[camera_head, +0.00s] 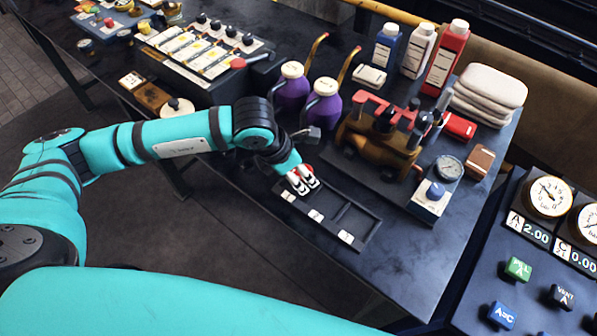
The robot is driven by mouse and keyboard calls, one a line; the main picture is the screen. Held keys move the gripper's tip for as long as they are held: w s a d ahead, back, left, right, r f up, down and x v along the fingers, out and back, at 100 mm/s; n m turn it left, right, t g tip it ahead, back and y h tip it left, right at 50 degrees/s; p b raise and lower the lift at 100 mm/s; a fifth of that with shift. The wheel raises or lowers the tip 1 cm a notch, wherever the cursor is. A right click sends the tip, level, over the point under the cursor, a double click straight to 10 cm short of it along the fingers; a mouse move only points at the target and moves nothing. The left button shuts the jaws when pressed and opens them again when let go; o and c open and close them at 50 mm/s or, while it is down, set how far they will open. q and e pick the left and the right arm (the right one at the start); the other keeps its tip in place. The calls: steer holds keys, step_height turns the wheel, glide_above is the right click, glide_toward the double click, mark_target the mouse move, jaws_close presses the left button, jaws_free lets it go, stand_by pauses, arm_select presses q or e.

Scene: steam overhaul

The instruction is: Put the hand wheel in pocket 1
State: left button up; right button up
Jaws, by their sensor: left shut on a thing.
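My left gripper (303,182) is at the left end of a dark tray (366,229). It is shut on a small red thing (309,169), which appears to be the hand wheel. Only a bit of red shows beside the fingers; the rest is hidden. The tray has a row of pockets with small white labels (316,214) along its front edge, too small to read. The gripper covers the leftmost pocket; I cannot tell whether the wheel touches its floor. The middle and right pockets look empty. My right gripper is out of view.
Two purple oil cans (322,106) stand just behind the gripper. A brass valve assembly (377,146) with red handles is behind the tray. A gauge (447,168) stands to the right. Bottles (445,60) and folded cloths (488,90) are at the back. The table's front edge is close to the tray.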

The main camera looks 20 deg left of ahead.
arm_select(q)
steer(key=shift+f, duration=0.85)
steer(key=shift+f, duration=0.1)
steer(key=shift+f, duration=0.15)
steer(key=o, duration=1.4)
steer(key=shift+s, duration=0.1)
